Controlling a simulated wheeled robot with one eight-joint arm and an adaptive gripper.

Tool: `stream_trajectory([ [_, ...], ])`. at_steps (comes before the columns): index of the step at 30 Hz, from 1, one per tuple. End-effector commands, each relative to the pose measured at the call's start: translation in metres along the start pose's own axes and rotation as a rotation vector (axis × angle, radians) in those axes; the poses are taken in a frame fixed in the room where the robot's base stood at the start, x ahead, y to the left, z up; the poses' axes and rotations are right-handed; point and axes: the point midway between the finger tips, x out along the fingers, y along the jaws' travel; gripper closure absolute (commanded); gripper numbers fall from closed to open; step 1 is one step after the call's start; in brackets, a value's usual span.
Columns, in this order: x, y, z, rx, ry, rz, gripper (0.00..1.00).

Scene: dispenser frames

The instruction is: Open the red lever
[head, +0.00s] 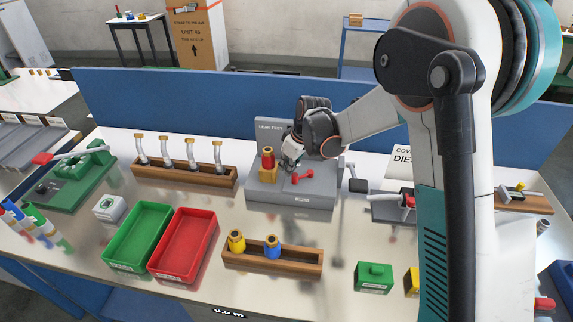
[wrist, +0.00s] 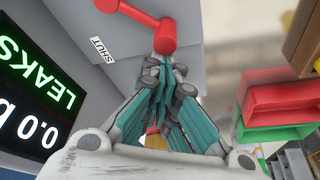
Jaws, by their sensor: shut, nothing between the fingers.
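The red lever (head: 302,177) is on the top of the grey leak test station (head: 262,195). In the wrist view the red lever (wrist: 150,22) lies at the top, its bar running to the upper left from a rounded end, near a "SHUT" label (wrist: 102,49). My gripper (head: 289,163) is just above and behind the lever, pointing down. In the wrist view my gripper (wrist: 167,68) has its teal-padded fingers closed together, tips right by the lever's rounded end. I cannot tell whether they touch it. Nothing is held.
A red part with a gold cap (head: 268,158) stands in a brass block left of the lever. A display (wrist: 32,95) reads "LEAKS". Green (head: 140,237) and red (head: 184,244) trays and a wooden rack (head: 272,258) stand in front; a rack with bent tubes (head: 184,174) is left.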

Motion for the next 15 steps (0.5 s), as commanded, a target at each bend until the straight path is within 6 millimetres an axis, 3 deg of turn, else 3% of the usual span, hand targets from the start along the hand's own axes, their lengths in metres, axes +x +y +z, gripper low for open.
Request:
stream_trajectory([
  [15,-0.011,-0.014,0.033,-0.453,-0.001,-0.16,1.0],
])
